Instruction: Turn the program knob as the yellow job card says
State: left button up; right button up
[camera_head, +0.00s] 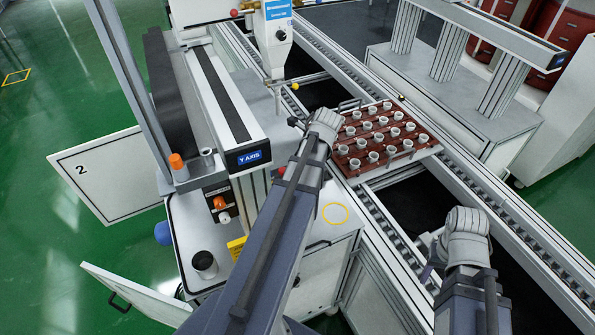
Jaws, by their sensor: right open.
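A small dark control box (219,198) is fixed at the end of the Y AXIS beam's base, left of centre. It carries an orange knob-like part (220,202) and a small round white part (224,217) below; I cannot tell which is the program knob or where it points. A yellow card (237,248) lies below the box, partly hidden by my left arm; its writing is unreadable. My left gripper (297,122) is beyond that arm, mostly hidden by its wrist, well right of the box. My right gripper (427,259) is open over the conveyor at the lower right, far from the box.
A brown tray (438,149) of several small pots sits on the conveyor. An open cabinet door (130,300) sticks out lower left. A dosing head (277,40) stands behind.

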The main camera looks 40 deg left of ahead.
pick_arm(q)
jog(key=shift+a+f, duration=0.1)
jog(key=shift+f, duration=0.05)
jog(key=shift+c, duration=0.3)
grip_shut()
